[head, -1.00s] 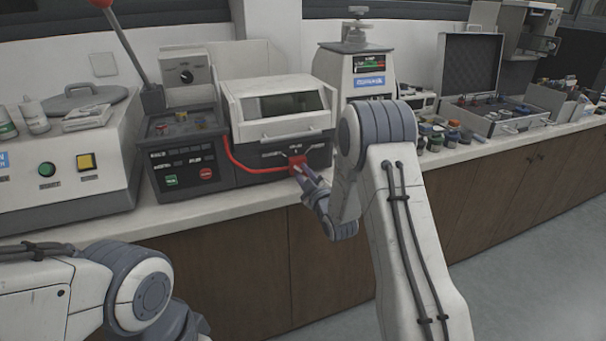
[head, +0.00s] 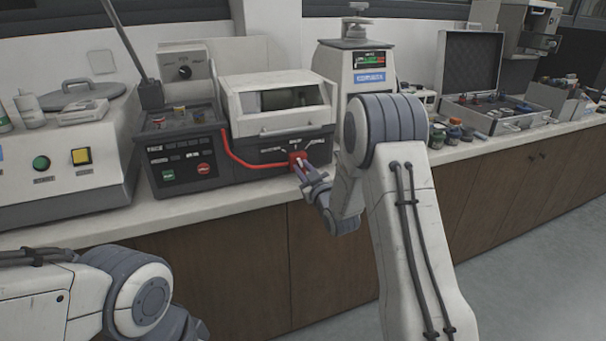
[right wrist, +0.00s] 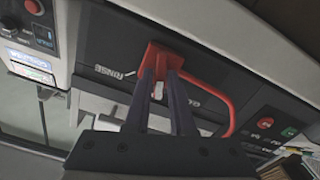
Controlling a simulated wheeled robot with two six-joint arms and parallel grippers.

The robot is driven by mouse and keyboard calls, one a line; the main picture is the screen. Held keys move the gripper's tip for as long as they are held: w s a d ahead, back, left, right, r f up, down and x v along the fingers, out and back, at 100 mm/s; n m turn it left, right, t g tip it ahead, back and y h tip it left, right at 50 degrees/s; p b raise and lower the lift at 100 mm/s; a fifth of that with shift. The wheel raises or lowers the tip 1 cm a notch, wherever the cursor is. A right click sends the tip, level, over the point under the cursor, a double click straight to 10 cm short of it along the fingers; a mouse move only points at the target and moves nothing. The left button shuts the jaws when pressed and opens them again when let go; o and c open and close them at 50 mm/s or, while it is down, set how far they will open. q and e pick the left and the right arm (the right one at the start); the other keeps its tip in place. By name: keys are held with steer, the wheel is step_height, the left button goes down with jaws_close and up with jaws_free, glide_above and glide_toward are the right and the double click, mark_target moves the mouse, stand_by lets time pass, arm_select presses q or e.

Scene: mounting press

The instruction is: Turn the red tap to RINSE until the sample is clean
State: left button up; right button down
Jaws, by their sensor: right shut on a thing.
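The red tap (head: 297,160) sits on the dark front panel of a white machine with a windowed lid. A red hose runs from it to the left. My right gripper (head: 303,172) is shut on the tap. In the right wrist view both fingers (right wrist: 165,92) close on the red tap (right wrist: 158,58), beside the printed word RINSE (right wrist: 123,73). The lid's window (head: 290,99) shows a dark interior, and the sample cannot be made out clearly. Only my left arm's links show at the lower left, and its gripper is out of frame.
Left of the machine stands a control box (head: 180,160) with a tall lever and green and red buttons. Small jars (head: 452,130) and an open case (head: 510,122) are on the right counter.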

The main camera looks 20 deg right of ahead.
steer(key=m+b, duration=0.1)
steer(key=m, duration=0.2)
steer(key=shift+f+m, duration=0.1)
steer(key=shift+m, duration=0.2)
steer(key=m+b, duration=0.1)
steer(key=m, duration=0.1)
steer(key=shift+m, duration=0.4)
steer(key=m+b, duration=0.1)
steer(key=m, duration=0.5)
steer(key=shift+d, duration=0.15)
steer(key=c, duration=0.8)
jaws_free()
steer(key=s, duration=1)
steer(key=shift+s+d+b, duration=0.15)
steer(key=shift+s+b, duration=0.15)
steer(key=shift+b, duration=0.1)
